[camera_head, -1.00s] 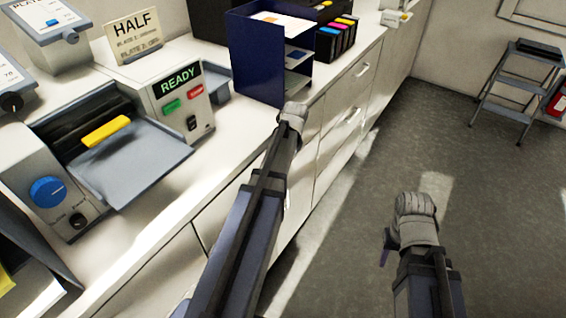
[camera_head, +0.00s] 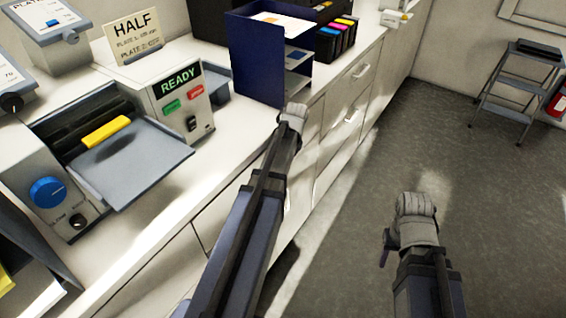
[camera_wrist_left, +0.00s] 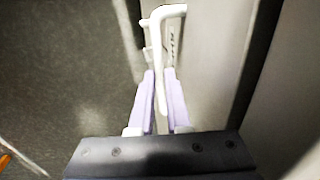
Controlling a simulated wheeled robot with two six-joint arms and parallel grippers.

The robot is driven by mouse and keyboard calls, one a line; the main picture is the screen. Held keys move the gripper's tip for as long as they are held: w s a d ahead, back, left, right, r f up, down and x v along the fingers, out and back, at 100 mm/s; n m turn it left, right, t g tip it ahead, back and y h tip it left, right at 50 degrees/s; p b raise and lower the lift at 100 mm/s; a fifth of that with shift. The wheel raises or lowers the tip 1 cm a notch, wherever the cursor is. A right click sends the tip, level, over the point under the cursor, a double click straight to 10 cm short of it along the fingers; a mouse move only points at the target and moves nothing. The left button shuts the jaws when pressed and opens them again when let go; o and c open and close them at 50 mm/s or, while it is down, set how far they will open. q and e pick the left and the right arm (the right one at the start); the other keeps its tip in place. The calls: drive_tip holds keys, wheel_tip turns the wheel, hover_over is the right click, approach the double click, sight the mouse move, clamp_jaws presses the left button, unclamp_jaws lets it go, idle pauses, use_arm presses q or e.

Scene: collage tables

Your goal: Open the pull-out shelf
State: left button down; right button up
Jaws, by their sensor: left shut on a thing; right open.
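The pale cabinet under the counter has fronts with bar handles in the head view, one of them a handle (camera_head: 351,116) on the right. In the left wrist view, the two lilac fingers of my left gripper (camera_wrist_left: 159,78) are shut on a white bar handle (camera_wrist_left: 155,38) that stands out from a pale front panel (camera_wrist_left: 212,45). In the head view my left forearm hides that grip. My right gripper (camera_head: 386,250) is open and apart from the cabinet, over the floor; only a small lilac part shows beside its wrist. I cannot tell whether the shelf has moved out.
The counter holds a grey machine with a yellow bar (camera_head: 106,131), a READY box (camera_head: 182,102), a dark blue rack (camera_head: 252,62) and ink cartridges (camera_head: 336,40). A step stool (camera_head: 512,90) stands at the far right.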

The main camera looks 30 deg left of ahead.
use_arm(q)
drive_tip(key=shift+d, duration=0.1)
idle(0.4)
drive_tip(key=s+d, duration=0.2)
drive_tip(key=d, duration=3.1)
drive_tip(key=shift+s, duration=0.35)
use_arm(e)
drive_tip(key=shift+s+a, duration=0.15)
drive_tip(key=shift+s, duration=0.05)
use_arm(q)
drive_tip(key=shift+a, duration=0.1)
drive_tip(key=c, duration=0.9)
unclamp_jaws()
